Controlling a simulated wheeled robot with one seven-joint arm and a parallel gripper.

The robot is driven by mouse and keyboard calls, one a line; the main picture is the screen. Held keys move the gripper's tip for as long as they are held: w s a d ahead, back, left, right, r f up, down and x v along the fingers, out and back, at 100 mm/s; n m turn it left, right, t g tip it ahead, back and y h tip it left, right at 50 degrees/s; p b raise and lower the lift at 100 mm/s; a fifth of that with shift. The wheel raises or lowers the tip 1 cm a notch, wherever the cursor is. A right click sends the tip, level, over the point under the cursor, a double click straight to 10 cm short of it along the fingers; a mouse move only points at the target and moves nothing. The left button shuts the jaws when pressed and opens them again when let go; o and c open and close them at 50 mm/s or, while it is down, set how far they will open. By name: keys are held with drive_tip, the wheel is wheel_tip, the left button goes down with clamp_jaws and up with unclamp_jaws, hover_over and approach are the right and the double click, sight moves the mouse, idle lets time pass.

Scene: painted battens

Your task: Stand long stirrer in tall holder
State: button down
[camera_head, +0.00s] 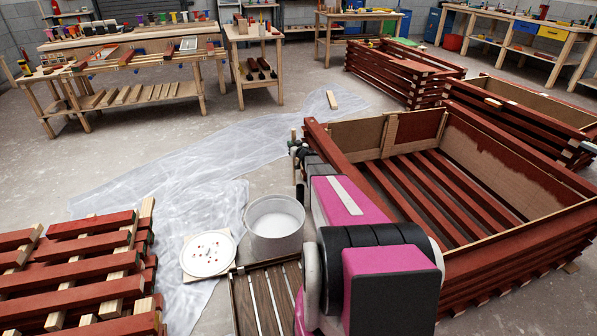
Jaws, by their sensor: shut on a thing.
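My arm, magenta and black, reaches forward from the bottom right of the head view. My gripper (297,150) is at its far end, small and mostly hidden behind my own arm. It is shut on a thin upright wooden stick, seemingly the long stirrer (293,133), whose top shows just above the jaws. The stick's lower part is mostly hidden, so I cannot tell what its lower end touches. I cannot make out a tall holder for certain. A wide white bucket (262,240) with pale contents stands nearer than the gripper, slightly left of it.
A round white lid (208,256) with red spots lies left of the bucket. A slatted rack (266,300) is in front. Red batten stacks stand at left (75,265) and right (520,240). Plastic sheeting (170,180) covers the floor; workbenches line the back.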

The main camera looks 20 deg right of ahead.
drive_tip(key=d+f, duration=0.2)
drive_tip(key=f, duration=0.6)
drive_tip(key=d+f, duration=0.1)
drive_tip(key=f, duration=0.8)
drive_tip(key=shift+d+f, duration=0.3)
drive_tip(key=shift+d, duration=0.05)
drive_tip(key=shift+f, duration=0.2)
drive_tip(key=c, duration=1.1)
unclamp_jaws()
